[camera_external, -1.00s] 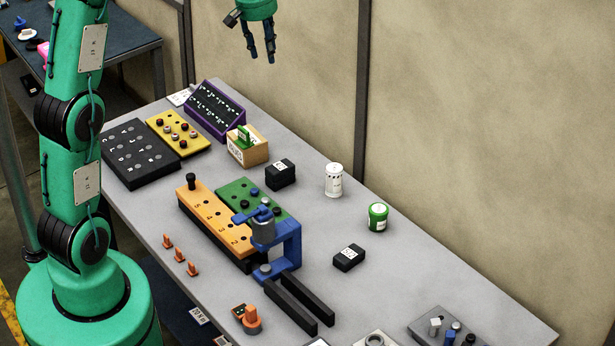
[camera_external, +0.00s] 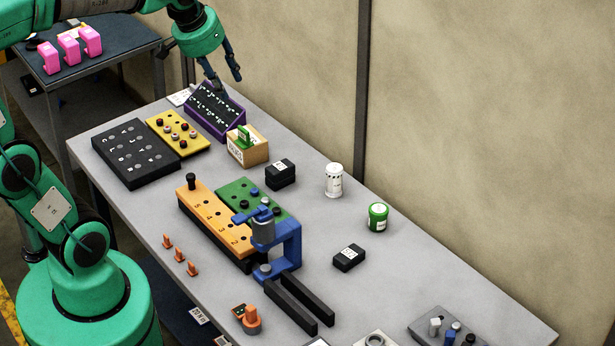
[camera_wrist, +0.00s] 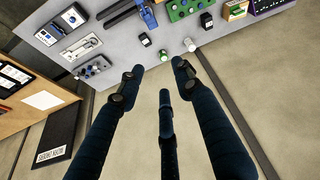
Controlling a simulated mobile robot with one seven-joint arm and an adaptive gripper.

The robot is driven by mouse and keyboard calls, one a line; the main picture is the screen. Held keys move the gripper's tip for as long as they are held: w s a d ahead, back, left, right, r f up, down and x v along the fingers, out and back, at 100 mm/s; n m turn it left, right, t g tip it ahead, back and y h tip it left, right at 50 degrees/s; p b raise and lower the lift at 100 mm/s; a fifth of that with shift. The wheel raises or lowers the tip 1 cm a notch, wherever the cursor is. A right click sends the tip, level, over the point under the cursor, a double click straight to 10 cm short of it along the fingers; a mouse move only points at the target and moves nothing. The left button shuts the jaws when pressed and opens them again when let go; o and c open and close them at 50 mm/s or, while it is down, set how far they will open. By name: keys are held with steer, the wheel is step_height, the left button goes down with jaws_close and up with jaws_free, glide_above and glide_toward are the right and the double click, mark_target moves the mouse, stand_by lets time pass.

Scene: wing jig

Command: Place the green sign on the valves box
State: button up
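A small green sign-like piece (camera_external: 245,138) stands on top of a tan box (camera_external: 250,155) with a white label, in the back half of the table. The label's words are too small to read, so I cannot tell which box is the valves box. The tan box also shows at the top of the wrist view (camera_wrist: 234,10). Two small black boxes with white labels lie apart, one beside the tan box (camera_external: 280,176) and one farther forward (camera_external: 348,258). My gripper (camera_external: 230,87) is open and empty, above the purple rack, behind the tan box; its dark fingers are spread in the wrist view (camera_wrist: 158,76).
The purple rack (camera_external: 211,118), yellow board (camera_external: 178,133) and black board (camera_external: 135,155) fill the far end. A blue clamp (camera_external: 288,245) stands mid-table. A white can (camera_external: 333,180) and green can (camera_external: 377,217) stand along the wall side. Table space (camera_external: 430,270) is bare around them.

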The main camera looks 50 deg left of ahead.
steer(key=s+d+f+m, duration=0.1)
steer(key=s+d+f, duration=0.1)
steer(key=s, duration=0.4)
steer(key=s+d+f+m+t, duration=0.1)
steer(key=s+d+f+m, duration=0.1)
steer(key=s, duration=0.5)
steer(key=shift+s+d+m+h, duration=0.2)
steer(key=shift+d+m+h, duration=0.1)
steer(key=shift+d, duration=0.25)
step_height(320, 180, down, 18)
steer(key=b, duration=1.8)
steer(key=shift+r, duration=0.15)
